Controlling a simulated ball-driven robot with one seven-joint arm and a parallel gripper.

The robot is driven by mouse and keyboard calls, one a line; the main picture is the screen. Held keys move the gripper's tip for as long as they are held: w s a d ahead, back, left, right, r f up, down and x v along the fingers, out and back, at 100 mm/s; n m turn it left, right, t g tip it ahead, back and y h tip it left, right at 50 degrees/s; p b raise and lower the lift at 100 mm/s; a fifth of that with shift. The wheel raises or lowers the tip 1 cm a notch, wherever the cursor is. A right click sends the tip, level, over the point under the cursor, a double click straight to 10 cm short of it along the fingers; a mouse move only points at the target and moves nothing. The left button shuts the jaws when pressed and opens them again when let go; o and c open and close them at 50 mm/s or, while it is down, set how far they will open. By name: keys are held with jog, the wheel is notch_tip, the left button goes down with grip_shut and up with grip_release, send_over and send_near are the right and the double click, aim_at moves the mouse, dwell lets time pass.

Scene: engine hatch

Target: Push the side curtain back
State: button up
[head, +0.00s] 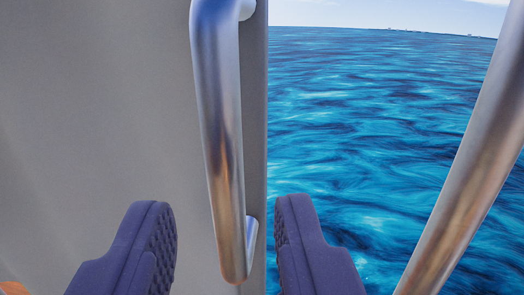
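My gripper (225,235) is open at the bottom of the head view, its two dark padded fingers well apart. A shiny metal grab handle (217,120) runs up and down between them in the picture, mounted on a grey wall panel (90,110). The handle's lower end shows between the two fingertips, and neither finger visibly touches it. I cannot tell the exact depth between fingers and handle. No side curtain can be made out in this view.
A slanted metal rail (475,165) crosses the right side. Beyond the panel's right edge lies open blue water (370,120) under a pale sky. A small orange patch (14,288) shows at the bottom left corner.

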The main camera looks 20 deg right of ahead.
aim_at(224, 194)
jog(key=p+x, duration=0.1)
jog(key=x, duration=0.4)
grip_shut()
